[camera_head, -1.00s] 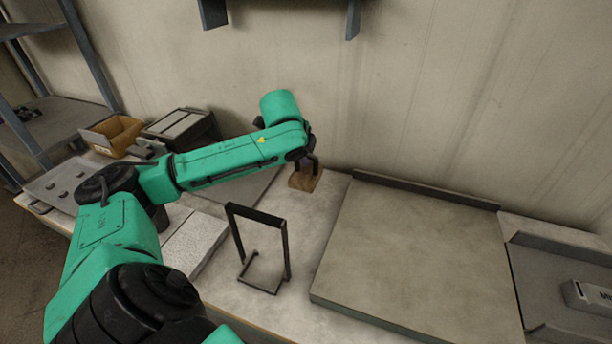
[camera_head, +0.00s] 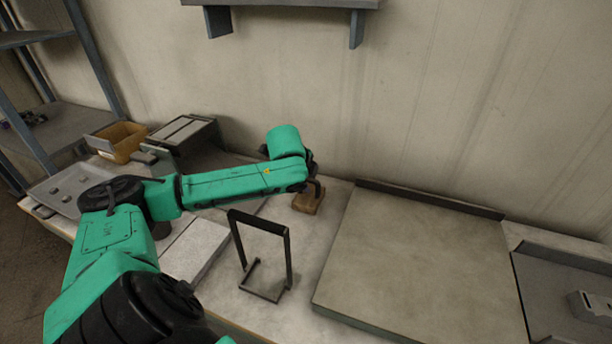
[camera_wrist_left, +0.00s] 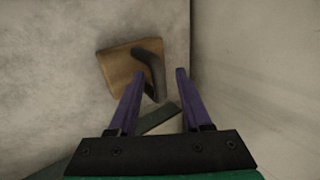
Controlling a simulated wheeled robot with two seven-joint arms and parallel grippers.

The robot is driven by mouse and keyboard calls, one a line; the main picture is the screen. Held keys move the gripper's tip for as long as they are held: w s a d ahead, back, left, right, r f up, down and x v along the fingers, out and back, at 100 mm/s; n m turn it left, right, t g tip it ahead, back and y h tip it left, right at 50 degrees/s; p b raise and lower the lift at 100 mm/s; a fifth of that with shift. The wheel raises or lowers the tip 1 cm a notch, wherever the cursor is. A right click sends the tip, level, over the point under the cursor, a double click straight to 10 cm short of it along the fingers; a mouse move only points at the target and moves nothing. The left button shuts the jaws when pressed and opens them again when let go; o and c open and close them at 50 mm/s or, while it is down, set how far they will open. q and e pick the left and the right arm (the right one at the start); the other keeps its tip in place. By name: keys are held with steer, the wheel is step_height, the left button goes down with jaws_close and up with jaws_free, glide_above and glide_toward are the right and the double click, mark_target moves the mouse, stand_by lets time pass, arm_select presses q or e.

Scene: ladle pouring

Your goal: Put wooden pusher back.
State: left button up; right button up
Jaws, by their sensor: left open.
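The wooden pusher (camera_head: 308,202) lies on the pale worktop near the back wall, left of the big grey board. In the left wrist view it is a brown wooden block (camera_wrist_left: 120,72) with a dark curved handle (camera_wrist_left: 152,72) on top. My left gripper (camera_head: 314,184) is over the pusher in the head view, and its arm hides part of it. In the left wrist view the two purple fingers of the left gripper (camera_wrist_left: 156,84) are apart, with the end of the handle showing between them. My right gripper is not in view.
A black wire frame (camera_head: 262,255) stands on the worktop in front of the arm. A large raised grey board (camera_head: 420,262) lies to the right. A yellow-brown box (camera_head: 122,142) and a tray with small round pieces (camera_head: 62,190) are at the left. The wall (camera_head: 440,100) is close behind the pusher.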

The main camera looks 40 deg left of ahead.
arm_select(q)
steer(key=v, duration=1.1)
steer(key=shift+s+r, duration=0.15)
steer(key=shift+r, duration=0.15)
steer(key=shift+d, duration=0.1)
